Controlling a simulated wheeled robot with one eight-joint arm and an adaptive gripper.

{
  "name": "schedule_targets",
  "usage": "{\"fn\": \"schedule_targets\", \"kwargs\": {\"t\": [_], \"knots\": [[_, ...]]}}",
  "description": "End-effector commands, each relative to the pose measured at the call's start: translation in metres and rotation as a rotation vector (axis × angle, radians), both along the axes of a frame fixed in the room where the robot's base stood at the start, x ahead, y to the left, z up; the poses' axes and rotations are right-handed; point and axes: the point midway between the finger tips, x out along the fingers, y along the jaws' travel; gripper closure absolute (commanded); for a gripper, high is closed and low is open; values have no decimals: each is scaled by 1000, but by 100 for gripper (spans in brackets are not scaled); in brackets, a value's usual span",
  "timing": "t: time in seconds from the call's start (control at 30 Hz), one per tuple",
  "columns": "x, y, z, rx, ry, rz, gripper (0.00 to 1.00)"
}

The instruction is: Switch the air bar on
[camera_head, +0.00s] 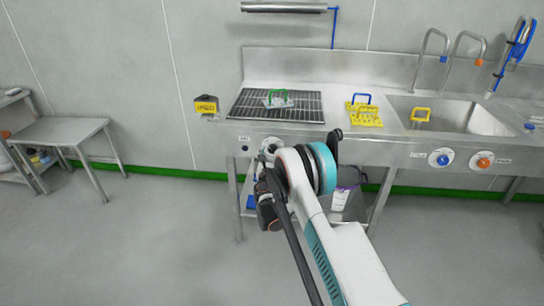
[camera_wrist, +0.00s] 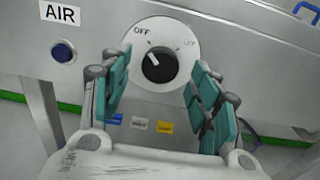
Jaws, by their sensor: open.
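A round white dial (camera_wrist: 178,38) with a black knob (camera_wrist: 160,66) is on the steel panel in the wrist view. Its white pointer line leans up and left, toward the "OFF" mark; the mark on the right is too blurred to read. To its left are an "AIR" label (camera_wrist: 60,15) and a blue button (camera_wrist: 63,51). My gripper (camera_wrist: 160,74) is open, with one teal-padded finger on each side of the knob, apart from it. In the head view, the dial (camera_head: 270,146) is partly hidden by my arm. A silver bar (camera_head: 285,8) with a blue hose hangs on the wall.
The steel bench carries a grate (camera_head: 277,106), yellow pieces with handles (camera_head: 366,114) and a sink (camera_head: 470,120). Blue (camera_head: 440,158) and orange (camera_head: 484,160) knobs are on its front, right. A yellow "USED" box (camera_head: 206,105) is left. Floor is clear at the left.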

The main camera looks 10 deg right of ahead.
Motion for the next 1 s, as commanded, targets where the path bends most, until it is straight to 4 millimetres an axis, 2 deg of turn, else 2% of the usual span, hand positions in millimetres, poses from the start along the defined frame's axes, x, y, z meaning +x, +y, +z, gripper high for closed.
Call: {"fn": "schedule_targets", "kwargs": {"t": [0.2,0.47,0.5,0.7,1.0], "knots": [[15,-4,0,0,0,0,44],[16,-5,1,0,0,0,44],[16,-5,1,0,0,0,46],[16,-5,1,0,0,0,88],[16,-5,1,16,-5,0,88]]}}
